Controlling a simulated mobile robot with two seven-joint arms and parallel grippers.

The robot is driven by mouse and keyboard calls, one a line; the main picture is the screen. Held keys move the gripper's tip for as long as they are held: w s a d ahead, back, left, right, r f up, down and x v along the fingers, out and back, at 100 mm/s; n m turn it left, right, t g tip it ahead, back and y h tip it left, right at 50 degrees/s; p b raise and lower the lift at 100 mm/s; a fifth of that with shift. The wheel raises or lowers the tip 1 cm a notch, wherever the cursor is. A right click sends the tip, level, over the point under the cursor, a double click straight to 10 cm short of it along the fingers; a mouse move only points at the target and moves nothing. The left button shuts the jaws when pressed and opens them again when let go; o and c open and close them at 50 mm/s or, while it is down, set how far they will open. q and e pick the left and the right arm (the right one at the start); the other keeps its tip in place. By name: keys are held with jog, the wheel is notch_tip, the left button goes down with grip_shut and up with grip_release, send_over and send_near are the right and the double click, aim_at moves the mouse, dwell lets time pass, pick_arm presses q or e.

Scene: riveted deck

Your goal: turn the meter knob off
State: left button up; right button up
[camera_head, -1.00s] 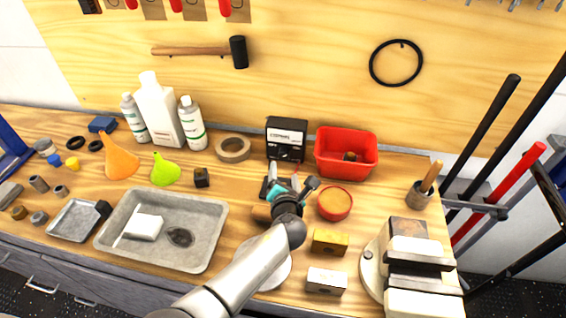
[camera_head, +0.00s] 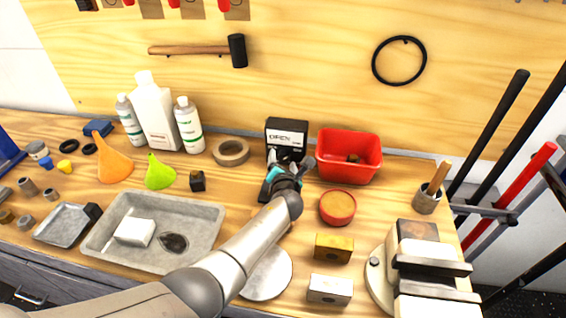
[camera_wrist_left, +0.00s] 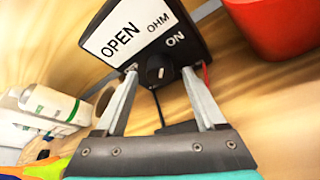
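The black meter (camera_head: 287,133) stands upright at the back of the bench against the wooden board. My left gripper (camera_head: 284,162) is in front of the meter's lower part and hides the knob in the head view. In the left wrist view the left gripper (camera_wrist_left: 160,80) is open, one finger on each side of the knob; I cannot tell whether they touch it. My right gripper is not in view.
A red bin (camera_head: 348,158) stands close to the right of the meter. A tape roll (camera_head: 231,152) lies to its left, with bottles (camera_head: 156,112) further left. A round red-rimmed tin (camera_head: 337,207) and a vise (camera_head: 420,265) stand nearer on the right.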

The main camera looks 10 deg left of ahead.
pick_arm(q)
grip_shut()
dwell(0.4)
